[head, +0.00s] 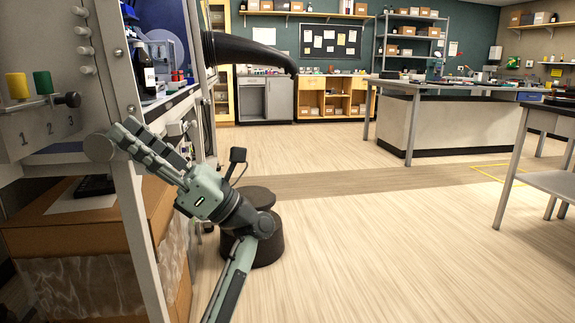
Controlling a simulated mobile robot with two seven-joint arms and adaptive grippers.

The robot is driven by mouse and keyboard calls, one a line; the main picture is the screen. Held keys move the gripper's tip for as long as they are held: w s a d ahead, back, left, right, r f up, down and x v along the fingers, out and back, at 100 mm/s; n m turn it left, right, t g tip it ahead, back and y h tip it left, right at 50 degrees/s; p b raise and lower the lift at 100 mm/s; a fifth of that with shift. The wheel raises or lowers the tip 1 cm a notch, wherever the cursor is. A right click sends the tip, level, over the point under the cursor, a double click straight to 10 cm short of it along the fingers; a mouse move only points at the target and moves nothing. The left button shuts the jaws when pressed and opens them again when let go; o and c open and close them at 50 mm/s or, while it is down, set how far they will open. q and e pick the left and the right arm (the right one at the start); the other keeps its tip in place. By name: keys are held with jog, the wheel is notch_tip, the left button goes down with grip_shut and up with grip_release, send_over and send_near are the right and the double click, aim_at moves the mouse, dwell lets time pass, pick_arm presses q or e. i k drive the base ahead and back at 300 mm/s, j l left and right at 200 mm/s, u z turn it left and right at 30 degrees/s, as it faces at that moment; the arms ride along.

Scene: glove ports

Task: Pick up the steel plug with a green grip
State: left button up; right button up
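A green grip (42,82) stands upright on the small ledge at the upper left, above the number 2 on a grey panel. Its steel part is too small or hidden to make out. My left gripper (122,132) is in front of the grey cabinet post, to the right of and below the green grip and well apart from it. Its fingers point up and left and overlap from this side, so I cannot tell whether they are open. I see nothing clearly held in it. My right gripper is not in view.
A yellow grip (17,86) stands left of the green one, and a dark knob (67,99) juts out on the right. A grey post (112,62) rises beside them. A cardboard box (95,245) is below.

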aim_at(42, 80)
jog(key=l, duration=0.45)
jog(key=i+l, duration=0.15)
jog(key=l, duration=0.8)
jog(key=i, duration=0.05)
